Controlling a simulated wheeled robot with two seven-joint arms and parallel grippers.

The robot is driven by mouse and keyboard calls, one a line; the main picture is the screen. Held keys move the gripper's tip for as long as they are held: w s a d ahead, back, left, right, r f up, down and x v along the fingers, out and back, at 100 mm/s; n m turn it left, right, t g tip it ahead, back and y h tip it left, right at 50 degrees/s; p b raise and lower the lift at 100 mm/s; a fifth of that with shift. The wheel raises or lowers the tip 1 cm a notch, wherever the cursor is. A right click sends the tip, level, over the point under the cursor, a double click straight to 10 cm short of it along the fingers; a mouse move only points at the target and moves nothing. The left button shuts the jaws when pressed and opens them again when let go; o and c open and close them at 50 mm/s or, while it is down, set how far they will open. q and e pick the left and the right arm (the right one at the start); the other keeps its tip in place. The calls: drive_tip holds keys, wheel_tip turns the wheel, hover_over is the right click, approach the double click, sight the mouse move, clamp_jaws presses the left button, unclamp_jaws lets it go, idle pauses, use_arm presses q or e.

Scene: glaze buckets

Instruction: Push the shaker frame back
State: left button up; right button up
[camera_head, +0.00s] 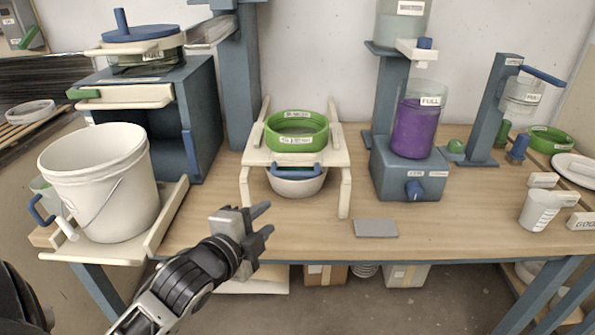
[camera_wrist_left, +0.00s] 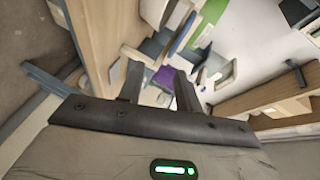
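The shaker frame (camera_head: 334,159) is a cream frame on legs in the middle of the wooden table. A green sieve ring (camera_head: 297,142) with labels sits on top of it. A blue handle bar (camera_head: 297,171) shows at its front, and a white bowl (camera_head: 297,186) stands underneath. My left gripper (camera_head: 266,220) is in front of the frame, nearer the table's front edge and apart from it. Its fingers are spread with nothing between them; they also show apart in the left wrist view (camera_wrist_left: 158,70). My right gripper is not in view.
A large white bucket (camera_head: 97,185) stands at the left, beside a blue-grey cabinet (camera_head: 203,120). A purple-filled container (camera_head: 413,128) on a blue stand is to the right. A grey plate (camera_head: 376,228) lies near the front edge. Bare table shows right of the plate.

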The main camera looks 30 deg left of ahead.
sight(291, 175)
use_arm(q)
drive_tip(key=shift+m+t+y, duration=0.3)
drive_tip(key=shift+m+y, duration=0.1)
drive_tip(key=shift+m, duration=0.3)
drive_tip(key=r+x, duration=0.1)
drive_tip(key=x, duration=0.9)
drive_tip(key=a+r+x, duration=0.1)
drive_tip(key=x, duration=0.5)
drive_tip(key=shift+w+r, duration=0.2)
drive_tip(key=shift+r, duration=0.1)
clamp_jaws()
